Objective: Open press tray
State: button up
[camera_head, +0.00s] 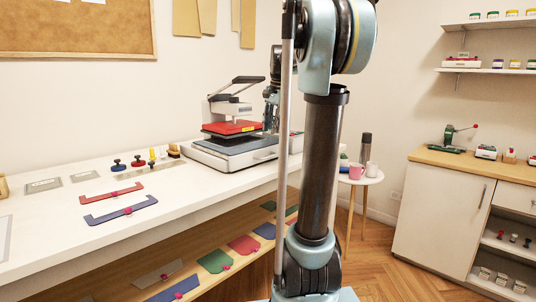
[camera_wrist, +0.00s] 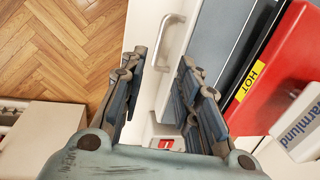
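The heat press (camera_head: 238,127) stands on the white table, with a red upper plate and a dark lever at its top. In the wrist view the red plate (camera_wrist: 285,70) bears a yellow "HOT" label. Below it is the white press tray (camera_head: 212,160) with a dark grey pad, and the tray (camera_wrist: 189,30) shows in the wrist view. Its bar handle (camera_wrist: 163,42) is on the tray's front. My gripper (camera_wrist: 161,62) is open, its fingers on either side of the handle's line. No contact with the handle is visible. In the head view my arm partly hides the press's right side.
The white table (camera_head: 60,255) holds a red and a blue flat frame, several stamps and small plates left of the press. A lower shelf (camera_head: 215,283) holds coloured pieces. A round side table (camera_head: 345,178) with cups stands behind my arm. A cabinet (camera_head: 435,205) is at right.

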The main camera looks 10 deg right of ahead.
jog(key=f, duration=0.4)
jog(key=w+a+f, duration=0.1)
jog(key=f, duration=0.6)
jog(key=shift+w+a+f, duration=0.15)
jog(key=shift+w+f, duration=0.15)
jog(key=shift+c, duration=0.6)
grip_shut()
